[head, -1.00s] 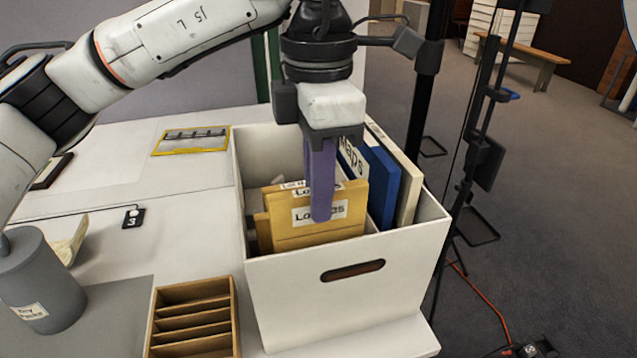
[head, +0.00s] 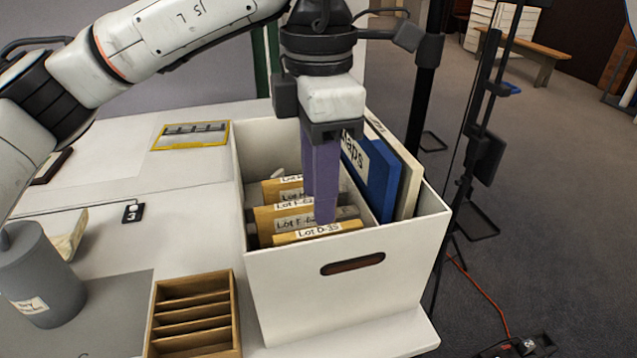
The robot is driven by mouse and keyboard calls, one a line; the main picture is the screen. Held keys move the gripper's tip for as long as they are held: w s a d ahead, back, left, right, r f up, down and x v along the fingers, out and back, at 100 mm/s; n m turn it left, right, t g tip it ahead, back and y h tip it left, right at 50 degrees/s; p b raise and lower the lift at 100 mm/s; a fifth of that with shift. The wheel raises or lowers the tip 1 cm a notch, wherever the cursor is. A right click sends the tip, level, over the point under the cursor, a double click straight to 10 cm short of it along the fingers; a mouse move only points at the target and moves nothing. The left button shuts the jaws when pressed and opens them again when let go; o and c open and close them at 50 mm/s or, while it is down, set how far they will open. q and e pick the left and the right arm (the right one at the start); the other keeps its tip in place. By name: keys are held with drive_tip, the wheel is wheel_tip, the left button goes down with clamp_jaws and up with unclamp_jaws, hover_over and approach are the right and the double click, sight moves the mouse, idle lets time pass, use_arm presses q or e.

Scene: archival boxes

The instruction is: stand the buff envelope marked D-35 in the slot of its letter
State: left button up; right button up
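The buff envelope marked Lot D-35 (head: 305,236) stands frontmost in the white archival box (head: 345,285), low behind its near wall. Only its top strip and label show; its lower part is hidden. My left gripper (head: 322,220) has purple fingers pointing down. Other buff envelopes (head: 270,192) with Lot labels stand behind, one reading F-6 and something. Their slots are mostly hidden. My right gripper is out of view.
A blue Maps folder (head: 383,180) and a cream board (head: 408,188) fill the box's right side. A wooden slotted rack (head: 236,318) stands left of the box, with a grey canister (head: 45,290) further left. A yellow-framed tray (head: 190,136) lies behind.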

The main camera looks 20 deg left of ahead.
use_arm(q)
wheel_tip(320, 180, up, 22)
drive_tip(key=p, duration=0.8)
drive_tip(key=shift+r, duration=0.15)
